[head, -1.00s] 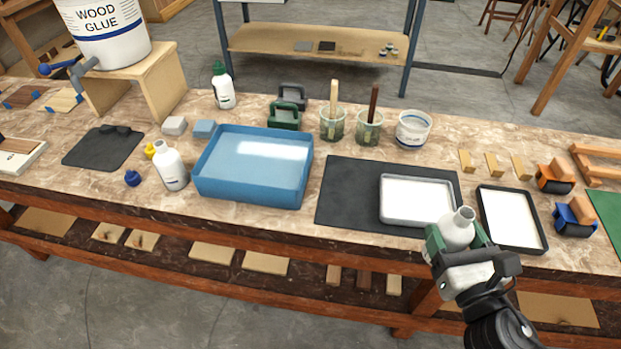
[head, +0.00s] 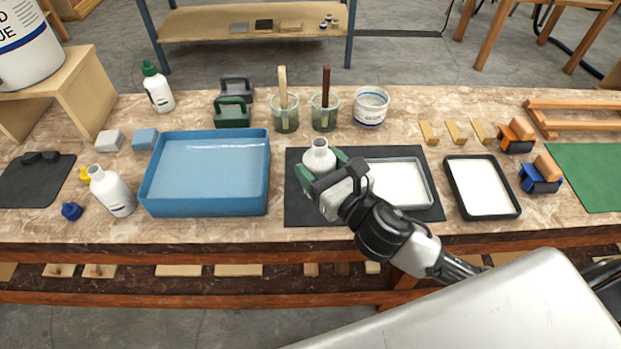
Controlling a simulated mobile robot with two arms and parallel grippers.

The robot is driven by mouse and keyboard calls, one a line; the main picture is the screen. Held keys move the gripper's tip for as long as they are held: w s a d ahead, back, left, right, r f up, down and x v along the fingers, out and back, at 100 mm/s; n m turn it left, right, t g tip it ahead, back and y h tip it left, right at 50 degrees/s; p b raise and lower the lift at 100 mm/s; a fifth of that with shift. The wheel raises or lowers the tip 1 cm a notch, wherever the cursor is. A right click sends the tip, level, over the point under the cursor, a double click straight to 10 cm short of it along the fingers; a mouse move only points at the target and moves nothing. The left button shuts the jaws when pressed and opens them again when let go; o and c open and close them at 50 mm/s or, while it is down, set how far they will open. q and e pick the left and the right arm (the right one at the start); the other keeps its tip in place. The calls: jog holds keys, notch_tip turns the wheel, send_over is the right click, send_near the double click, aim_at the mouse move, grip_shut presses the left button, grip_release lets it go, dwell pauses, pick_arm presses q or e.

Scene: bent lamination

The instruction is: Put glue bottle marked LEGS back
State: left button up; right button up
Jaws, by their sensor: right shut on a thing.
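My right gripper (head: 322,172) is shut on a white, uncapped glue bottle (head: 319,154), held upright over the left part of the dark mat (head: 298,208). I cannot tell whether its base touches the mat; the fingers hide its lower body and any label. A white bottle with a green cap (head: 157,88) stands at the back left. No LEGS marking is readable. My left gripper is out of view.
A blue tray (head: 205,205) lies left of the mat. A white-filled grey tray (head: 405,184) is on the mat, and a black-rimmed tray (head: 480,187) lies to its right. Brush jars (head: 285,115) and a white tub (head: 370,106) stand behind.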

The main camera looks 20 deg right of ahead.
jog(key=shift+w+a+f, duration=0.45)
jog(key=shift+w+a, duration=0.1)
jog(key=shift+a, duration=0.05)
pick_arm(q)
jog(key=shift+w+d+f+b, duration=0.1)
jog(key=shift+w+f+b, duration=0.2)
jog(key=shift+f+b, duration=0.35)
pick_arm(e)
jog(key=shift+f, duration=2.05)
jog(key=shift+f, duration=0.1)
jog(key=shift+f, duration=0.15)
jog(key=o, duration=1.5)
jog(key=shift+c, duration=0.2)
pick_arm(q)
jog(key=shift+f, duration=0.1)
